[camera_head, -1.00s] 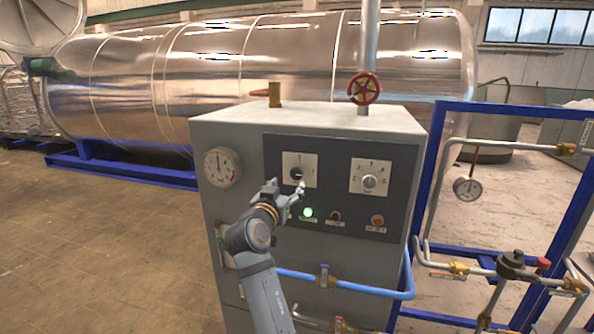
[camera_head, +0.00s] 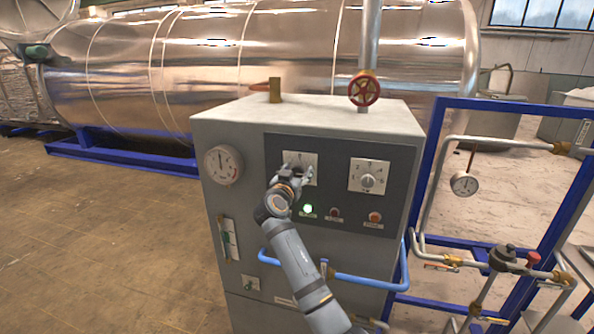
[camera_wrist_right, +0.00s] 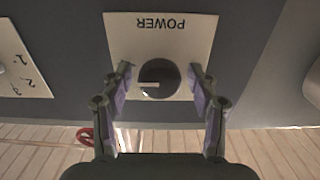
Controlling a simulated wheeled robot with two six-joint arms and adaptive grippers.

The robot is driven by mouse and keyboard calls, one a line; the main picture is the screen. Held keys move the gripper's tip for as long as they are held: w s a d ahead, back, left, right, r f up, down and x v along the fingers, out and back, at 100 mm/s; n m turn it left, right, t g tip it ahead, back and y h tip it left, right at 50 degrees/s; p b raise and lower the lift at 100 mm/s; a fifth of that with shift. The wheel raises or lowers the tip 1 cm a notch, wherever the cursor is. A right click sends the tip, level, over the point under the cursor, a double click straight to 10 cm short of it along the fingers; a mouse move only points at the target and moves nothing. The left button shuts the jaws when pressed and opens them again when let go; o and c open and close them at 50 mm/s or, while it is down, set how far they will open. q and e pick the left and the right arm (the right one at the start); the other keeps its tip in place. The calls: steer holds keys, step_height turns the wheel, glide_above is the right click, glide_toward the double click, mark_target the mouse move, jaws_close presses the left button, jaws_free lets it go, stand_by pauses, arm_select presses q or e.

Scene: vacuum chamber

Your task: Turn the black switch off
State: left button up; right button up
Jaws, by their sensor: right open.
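The black switch (camera_wrist_right: 159,79) is a round knob with a pale pointer line, on a white plate (camera_wrist_right: 190,30) marked POWER. In the wrist view, which shows the plate upside down, the pointer lies horizontal, toward the left. My right gripper (camera_wrist_right: 160,82) is open, with one finger on each side of the knob; I cannot tell whether they touch it. In the head view my right gripper (camera_head: 290,173) is in front of the power plate (camera_head: 306,160) and hides the knob. My left gripper is not in view.
The grey cabinet's dark panel (camera_head: 335,152) also bears a second dial (camera_head: 368,181), a lit green lamp (camera_head: 308,209), a dark red lamp (camera_head: 334,212) and an orange lamp (camera_head: 375,217). A gauge (camera_head: 223,165) is at the left. A blue pipe (camera_head: 370,281) crosses the front low down.

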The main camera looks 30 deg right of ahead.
steer(key=c, duration=1.2)
steer(key=shift+o, duration=0.2)
